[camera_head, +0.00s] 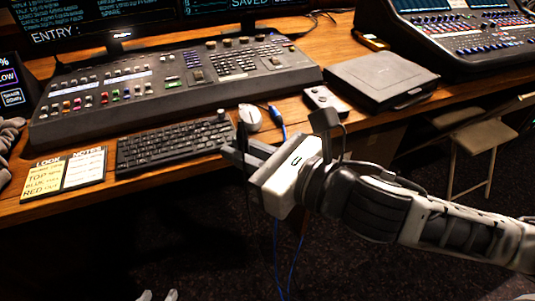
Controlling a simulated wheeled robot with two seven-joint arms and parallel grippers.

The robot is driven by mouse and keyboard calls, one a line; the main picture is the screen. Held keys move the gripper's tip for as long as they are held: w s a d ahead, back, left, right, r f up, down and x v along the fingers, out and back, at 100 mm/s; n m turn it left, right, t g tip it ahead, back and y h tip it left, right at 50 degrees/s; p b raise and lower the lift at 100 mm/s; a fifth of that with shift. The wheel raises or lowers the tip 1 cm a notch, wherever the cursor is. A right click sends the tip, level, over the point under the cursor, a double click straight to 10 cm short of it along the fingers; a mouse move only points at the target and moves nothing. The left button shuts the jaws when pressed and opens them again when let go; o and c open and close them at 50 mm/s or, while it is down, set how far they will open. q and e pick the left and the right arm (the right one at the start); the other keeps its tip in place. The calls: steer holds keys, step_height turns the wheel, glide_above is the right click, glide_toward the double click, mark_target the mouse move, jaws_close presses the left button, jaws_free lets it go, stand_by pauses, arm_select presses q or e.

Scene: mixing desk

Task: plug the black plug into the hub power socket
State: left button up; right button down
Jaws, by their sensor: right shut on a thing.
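My right gripper (236,150) reaches in from the right over the desk's front edge, just right of the keyboard. It is shut on a small black piece that appears to be the black plug (242,133). The plug stands up between the fingertips and is partly hidden by them. A thin black cable hangs below it. A small grey box (326,101) lies near the desk edge to the right; I cannot tell if it is the hub, and no power socket is clear. My left gripper is not clearly in view.
Behind are a large mixing console (150,97) and a black flat case (380,79). A note card (64,173) lies left. Blue cables hang below the desk.

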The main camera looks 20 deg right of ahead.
steer(key=shift+a+r+n, duration=0.3)
steer(key=shift+a, duration=0.15)
steer(key=shift+y, duration=0.3)
steer(key=w+a+f+n+g+y, duration=0.3)
steer(key=a+f+n+g+y, duration=0.1)
steer(key=g, duration=0.1)
steer(key=shift+w+f, duration=0.25)
steer(key=shift+w, duration=0.05)
step_height(320, 180, up, 9)
steer(key=w+a+m+t+h, duration=0.1)
steer(key=a+m+t+h, duration=0.1)
steer(key=m+t+h, duration=0.6)
steer(key=shift+w+m+t+h, duration=0.35)
steer(key=shift+m+h, duration=1.75)
steer(key=shift+h, duration=1.3)
steer(key=shift+d, duration=0.1)
